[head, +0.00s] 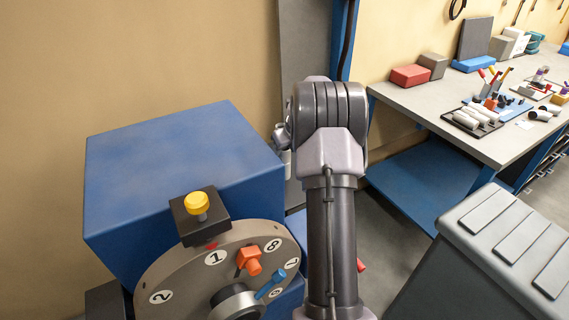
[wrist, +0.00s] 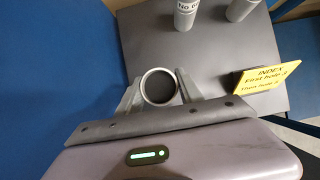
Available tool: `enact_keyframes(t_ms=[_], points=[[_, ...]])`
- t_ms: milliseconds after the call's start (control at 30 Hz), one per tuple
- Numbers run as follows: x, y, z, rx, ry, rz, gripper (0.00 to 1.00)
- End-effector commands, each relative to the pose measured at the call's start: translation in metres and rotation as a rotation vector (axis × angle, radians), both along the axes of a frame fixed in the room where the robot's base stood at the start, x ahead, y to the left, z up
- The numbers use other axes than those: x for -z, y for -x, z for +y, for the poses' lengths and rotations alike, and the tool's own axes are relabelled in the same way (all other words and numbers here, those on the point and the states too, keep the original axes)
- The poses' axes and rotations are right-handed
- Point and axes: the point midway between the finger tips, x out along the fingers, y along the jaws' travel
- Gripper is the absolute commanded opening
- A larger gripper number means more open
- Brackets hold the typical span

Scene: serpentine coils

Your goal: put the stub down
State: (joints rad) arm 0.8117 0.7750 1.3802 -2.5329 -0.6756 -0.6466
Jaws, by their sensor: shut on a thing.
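The stub (wrist: 159,86) shows in the wrist view as a short round piece seen end-on, with a pale rim and a dark grey face. My gripper (wrist: 158,95) is shut on it, one finger on each side. Below and beyond it in that view is a flat grey surface (wrist: 222,65); I cannot tell whether the stub touches it. In the head view my arm hides most of the gripper, and the stub cannot be made out.
Two pale cylinders, one lettered (wrist: 186,14) and one plain (wrist: 241,9), stand on the grey surface near a yellow sign (wrist: 266,79). The head view shows a blue machine (head: 170,165) with a numbered dial (head: 185,272), a cluttered workbench (head: 430,105) and a grey cabinet (head: 450,285).

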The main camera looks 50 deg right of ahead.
Motion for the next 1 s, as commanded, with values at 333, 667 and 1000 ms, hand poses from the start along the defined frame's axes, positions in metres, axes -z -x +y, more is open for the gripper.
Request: enact_keyframes(t_ms=[333,667,1000], points=[[0.031,0.0,0.001,0.0,-0.002,0.003,0.47],[0.03,0.0,0.001,0.0,-0.001,0.002,0.65],[-0.031,0.029,0.009,0.0,0.0,0.001,0.65]])
